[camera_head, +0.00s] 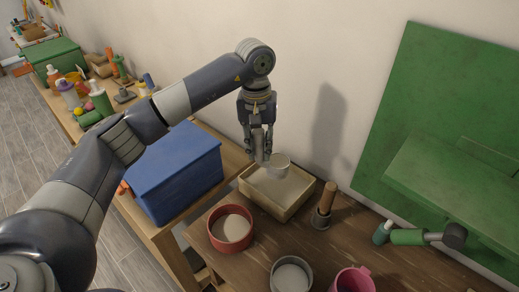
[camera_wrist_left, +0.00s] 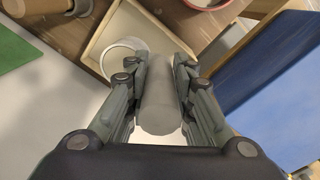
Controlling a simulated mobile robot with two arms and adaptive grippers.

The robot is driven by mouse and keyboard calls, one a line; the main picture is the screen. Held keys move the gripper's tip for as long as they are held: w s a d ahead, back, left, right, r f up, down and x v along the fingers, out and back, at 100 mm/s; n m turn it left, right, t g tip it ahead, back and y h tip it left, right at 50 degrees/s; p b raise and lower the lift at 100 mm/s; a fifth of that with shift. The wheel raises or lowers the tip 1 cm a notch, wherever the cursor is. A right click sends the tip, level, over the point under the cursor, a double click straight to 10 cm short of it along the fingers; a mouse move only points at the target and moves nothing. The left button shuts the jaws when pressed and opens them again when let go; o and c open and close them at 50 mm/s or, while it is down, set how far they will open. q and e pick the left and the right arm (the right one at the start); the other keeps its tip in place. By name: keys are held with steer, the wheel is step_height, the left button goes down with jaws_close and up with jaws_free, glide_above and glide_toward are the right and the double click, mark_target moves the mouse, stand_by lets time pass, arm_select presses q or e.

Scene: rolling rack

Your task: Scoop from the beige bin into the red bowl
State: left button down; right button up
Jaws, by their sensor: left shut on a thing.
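The beige bin (camera_head: 261,202) sits on the brown table against the wall, with pale material inside. My left gripper (camera_head: 261,148) points down over the bin's back left part and is shut on the grey handle of a scoop (camera_head: 279,163). The scoop's pale round cup is at the bin's back; I cannot tell if it touches the material. In the left wrist view the handle (camera_wrist_left: 158,98) stands between the fingers. The red bowl (camera_head: 232,247) stands in front and left of the bin, with pale material in it. My right gripper is not in view.
A blue box (camera_head: 175,175) stands left of the bin. A wooden-handled tool (camera_head: 326,202) is right of it. A grey round container (camera_head: 291,276) and a pink cup (camera_head: 353,281) stand at the front. A green panel (camera_head: 440,130) is at the right.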

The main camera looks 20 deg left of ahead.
mark_target(259, 130)
arm_select(q)
steer(key=shift+r+p, duration=0.95)
steer(key=shift+r, duration=1.7)
steer(key=c, duration=2.1)
jaws_free()
jaws_close()
